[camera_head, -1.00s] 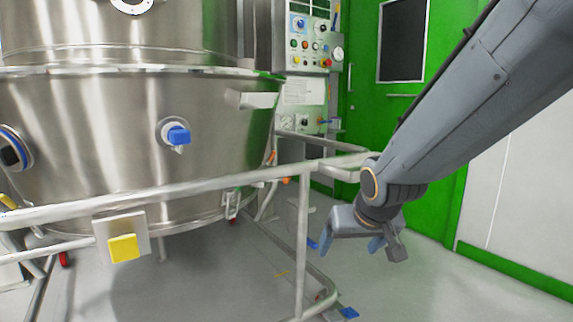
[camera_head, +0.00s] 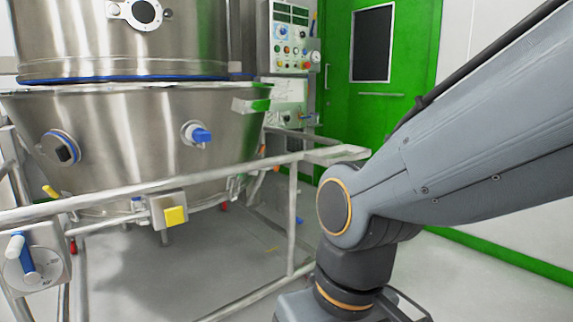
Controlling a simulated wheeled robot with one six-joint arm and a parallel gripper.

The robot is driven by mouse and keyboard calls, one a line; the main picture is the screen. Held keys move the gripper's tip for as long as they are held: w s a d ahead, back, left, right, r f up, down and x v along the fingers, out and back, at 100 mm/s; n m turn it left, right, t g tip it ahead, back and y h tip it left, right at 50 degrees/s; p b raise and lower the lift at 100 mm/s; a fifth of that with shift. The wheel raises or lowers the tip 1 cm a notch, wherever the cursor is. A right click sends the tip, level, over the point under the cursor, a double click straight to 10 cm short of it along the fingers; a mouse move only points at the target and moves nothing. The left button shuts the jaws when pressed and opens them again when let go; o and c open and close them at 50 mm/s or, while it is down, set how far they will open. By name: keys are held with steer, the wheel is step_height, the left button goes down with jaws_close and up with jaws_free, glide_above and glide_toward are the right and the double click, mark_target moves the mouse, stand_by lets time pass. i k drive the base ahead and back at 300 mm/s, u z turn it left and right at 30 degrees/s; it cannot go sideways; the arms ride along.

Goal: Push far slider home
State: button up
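I cannot tell for certain which part is the far slider. A blue and white handle on a round plate (camera_head: 28,262) is at the lower left. My gripper (camera_head: 300,307) is at the bottom edge, right of the frame's corner post. Its fingers are out of the picture.
The upper steel vessel (camera_head: 120,40) stands over the bowl. A control panel (camera_head: 290,40) is behind it, with a green door (camera_head: 375,100) to its right. Grey floor (camera_head: 470,285) is clear at the right. The rail's corner lies close to my arm.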

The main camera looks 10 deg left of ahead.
mark_target(276, 168)
steer(key=u, duration=0.25)
steer(key=i, duration=1.45)
steer(key=z, duration=0.35)
